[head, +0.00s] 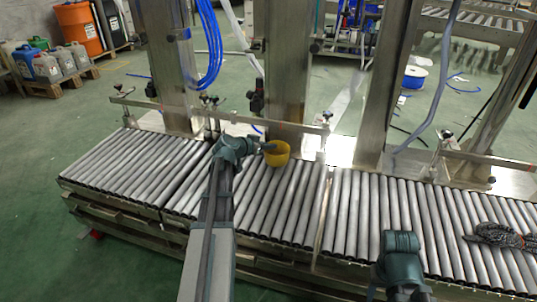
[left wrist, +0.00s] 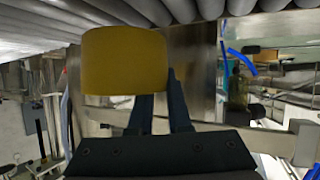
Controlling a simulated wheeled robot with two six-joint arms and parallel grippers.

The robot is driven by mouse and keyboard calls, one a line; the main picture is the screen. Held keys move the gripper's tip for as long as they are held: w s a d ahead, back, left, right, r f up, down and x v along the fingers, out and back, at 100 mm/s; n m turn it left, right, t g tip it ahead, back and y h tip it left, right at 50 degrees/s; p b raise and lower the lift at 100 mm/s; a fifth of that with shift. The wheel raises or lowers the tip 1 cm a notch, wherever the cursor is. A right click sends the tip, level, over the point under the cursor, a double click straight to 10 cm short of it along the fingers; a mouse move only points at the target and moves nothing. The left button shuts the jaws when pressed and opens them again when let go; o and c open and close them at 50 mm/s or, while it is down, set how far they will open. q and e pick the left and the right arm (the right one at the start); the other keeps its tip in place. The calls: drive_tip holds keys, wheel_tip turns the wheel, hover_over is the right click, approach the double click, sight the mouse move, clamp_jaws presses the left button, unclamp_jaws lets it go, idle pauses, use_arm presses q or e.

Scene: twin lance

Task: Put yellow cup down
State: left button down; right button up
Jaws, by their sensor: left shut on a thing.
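The yellow cup (head: 278,155) is at the back edge of the roller conveyor (head: 105,160), in front of a metal post. It also shows in the left wrist view (left wrist: 124,62), right at the ends of my fingers. My left gripper (head: 266,148) reaches in from the left and is shut on the cup's side. In the left wrist view the dark fingers (left wrist: 163,108) partly pass behind the cup. I cannot tell whether the cup's base touches the rollers. My right arm shows at the lower right, but its gripper fingers are not visible.
Upright metal posts (head: 287,70) and a low side rail (head: 225,118) stand along the conveyor's back. A dark mesh-like bundle (head: 497,236) lies on the rollers at the far right. The rollers left of the cup and in the middle are bare.

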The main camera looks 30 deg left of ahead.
sight(269, 152)
use_arm(q)
wheel_tip(269, 152, down, 3)
drive_tip(key=shift+f+b, duration=0.1)
drive_tip(key=shift+b, duration=0.95)
drive_tip(key=c, duration=1.3)
unclamp_jaws()
drive_tip(key=o, duration=0.5)
drive_tip(key=shift+c, duration=0.2)
use_arm(e)
wheel_tip(269, 152, down, 3)
drive_tip(key=shift+f, duration=0.1)
use_arm(q)
drive_tip(key=shift+r, duration=0.2)
drive_tip(key=p+v, duration=0.5)
drive_tip(key=v, duration=0.7)
use_arm(e)
drive_tip(key=shift+r, duration=2.75)
